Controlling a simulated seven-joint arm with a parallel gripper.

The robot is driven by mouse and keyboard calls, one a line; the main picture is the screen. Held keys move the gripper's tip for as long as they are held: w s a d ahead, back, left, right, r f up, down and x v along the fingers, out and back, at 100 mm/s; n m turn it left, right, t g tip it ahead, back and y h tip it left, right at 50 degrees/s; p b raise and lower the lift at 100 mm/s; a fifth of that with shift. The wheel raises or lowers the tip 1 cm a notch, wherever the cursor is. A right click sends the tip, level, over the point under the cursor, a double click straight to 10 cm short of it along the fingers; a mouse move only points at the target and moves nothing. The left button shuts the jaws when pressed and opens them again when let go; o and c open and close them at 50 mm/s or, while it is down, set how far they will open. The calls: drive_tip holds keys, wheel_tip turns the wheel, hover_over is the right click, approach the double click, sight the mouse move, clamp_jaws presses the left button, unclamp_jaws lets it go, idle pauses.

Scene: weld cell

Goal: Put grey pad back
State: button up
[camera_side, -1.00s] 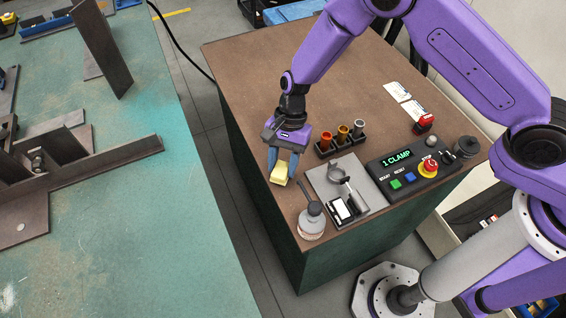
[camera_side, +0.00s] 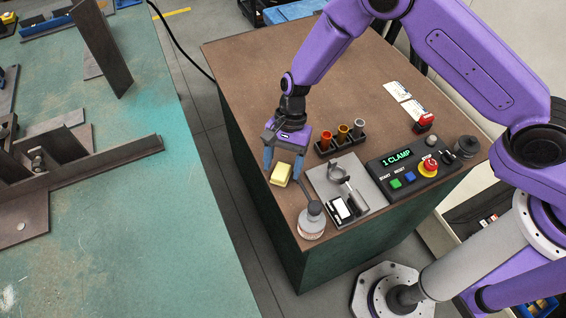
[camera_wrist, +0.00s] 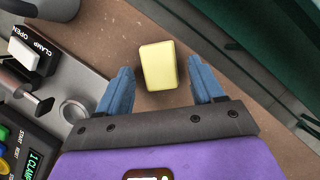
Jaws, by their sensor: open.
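A pale yellow block (camera_side: 281,174) lies on the brown bench top near its left front edge. It also shows in the wrist view (camera_wrist: 159,66), between the two blue fingers. My gripper (camera_side: 283,164) is open just above and around it, pointing down, with a gap between the block and each finger in the wrist view (camera_wrist: 160,76). I see no separate pad that is clearly grey. A grey plate (camera_side: 322,179) with a metal clamp (camera_side: 345,170) lies to the right of the block.
A rack (camera_side: 341,146) with red, orange and grey cylinders is behind the plate. A control box (camera_side: 402,173) reading "1 CLAMP" is at right. The bench behind my gripper is clear.

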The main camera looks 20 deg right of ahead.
drive_tip(key=v, duration=1.1)
drive_tip(key=shift+d+r, duration=0.15)
drive_tip(key=shift+r, duration=0.2)
drive_tip(key=shift+w, duration=0.1)
drive_tip(key=s+d+r+n+t+h, duration=0.1)
drive_tip(key=s+d+r+n, duration=0.6)
drive_tip(key=s+d+n, duration=0.3)
drive_tip(key=s+d+r+n+t+h, duration=0.1)
drive_tip(key=s+d+r+n+t, duration=0.1)
drive_tip(key=s+d+r+n, duration=0.5)
drive_tip(key=s+d+n, duration=0.4)
drive_tip(key=s+d, duration=0.5)
drive_tip(key=shift+s+r+n+h, duration=0.15)
drive_tip(key=shift+s+n+h, duration=0.15)
drive_tip(key=shift+h, duration=0.1)
